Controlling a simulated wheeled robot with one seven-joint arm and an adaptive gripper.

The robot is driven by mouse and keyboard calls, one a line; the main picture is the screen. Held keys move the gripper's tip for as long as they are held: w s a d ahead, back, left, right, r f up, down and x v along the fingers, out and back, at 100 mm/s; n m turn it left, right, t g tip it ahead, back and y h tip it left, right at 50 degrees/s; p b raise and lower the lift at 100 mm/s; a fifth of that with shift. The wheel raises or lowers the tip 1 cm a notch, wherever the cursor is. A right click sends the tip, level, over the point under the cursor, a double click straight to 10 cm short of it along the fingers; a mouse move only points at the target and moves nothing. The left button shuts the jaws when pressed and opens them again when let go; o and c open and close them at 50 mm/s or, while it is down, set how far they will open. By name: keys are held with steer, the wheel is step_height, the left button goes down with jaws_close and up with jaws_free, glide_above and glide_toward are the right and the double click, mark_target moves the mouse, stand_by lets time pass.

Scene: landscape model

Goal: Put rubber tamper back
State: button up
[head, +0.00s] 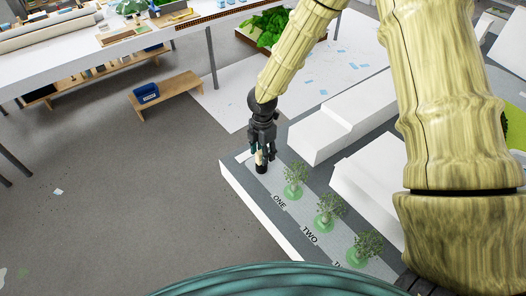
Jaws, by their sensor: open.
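The rubber tamper (261,168) appears as a small upright piece with a tan top and a black base. The fingers partly hide the tamper. I cannot tell whether they touch it.
Small trees on green discs (294,192) stand in a row along the strip, beside the labels ONE (279,202) and TWO (309,236). White blocks (335,125) rise to the right. A long white table (110,60) and wooden bench (165,93) stand behind left.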

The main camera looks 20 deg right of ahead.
step_height(320, 180, up, 12)
stand_by(0.6)
